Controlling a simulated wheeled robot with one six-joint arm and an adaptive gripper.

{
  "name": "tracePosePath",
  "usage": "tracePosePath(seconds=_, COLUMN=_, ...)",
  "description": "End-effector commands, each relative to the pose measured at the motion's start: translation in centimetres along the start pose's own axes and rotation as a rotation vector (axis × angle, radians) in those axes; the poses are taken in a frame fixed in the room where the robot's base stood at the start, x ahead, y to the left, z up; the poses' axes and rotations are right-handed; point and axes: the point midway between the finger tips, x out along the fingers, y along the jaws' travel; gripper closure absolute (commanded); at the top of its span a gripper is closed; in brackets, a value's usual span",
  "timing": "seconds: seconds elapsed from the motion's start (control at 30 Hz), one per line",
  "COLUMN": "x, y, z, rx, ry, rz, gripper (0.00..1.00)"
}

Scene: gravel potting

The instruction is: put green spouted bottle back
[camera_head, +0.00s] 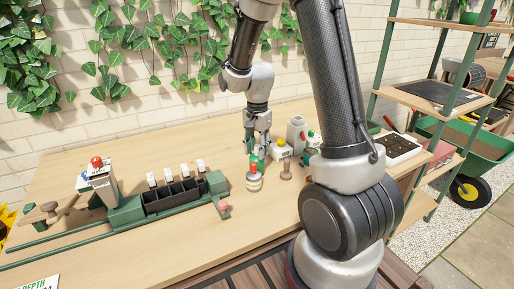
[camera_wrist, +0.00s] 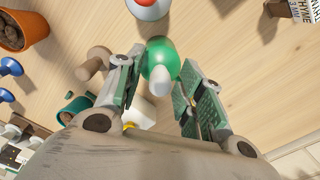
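The green spouted bottle (camera_wrist: 160,58) shows from above in the wrist view as a rounded green top with a pale spout. A pale bottle with a red top (camera_head: 254,183) stands in front and hides the lower part there. Whether the green bottle touches the bench is hidden.
A red-topped bottle (camera_wrist: 150,6) is close ahead in the wrist view. A wooden knob-like tool (camera_head: 286,170) and a white container (camera_head: 296,131) stand near my gripper. A green rack with black pots (camera_head: 175,196) lies left. The bench front (camera_head: 185,250) is clear.

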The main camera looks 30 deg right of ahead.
Motion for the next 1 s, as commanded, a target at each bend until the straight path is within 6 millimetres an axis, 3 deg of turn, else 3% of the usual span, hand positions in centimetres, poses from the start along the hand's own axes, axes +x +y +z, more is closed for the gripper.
tracePosePath(seconds=0.23, x=-0.1, y=0.0, z=0.0, rx=0.0, ry=0.0, rz=0.0, gripper=0.62)
tracePosePath(seconds=0.37, x=-1.4, y=-0.1, z=0.0, rx=0.0, ry=0.002, rz=-0.003, gripper=0.62)
tracePosePath(seconds=0.7, x=-8.8, y=-0.1, z=-0.1, rx=0.0, ry=0.002, rz=-0.004, gripper=0.62)
tracePosePath(seconds=1.0, x=-12.6, y=0.3, z=0.1, rx=-0.015, ry=0.003, rz=-0.007, gripper=0.62)
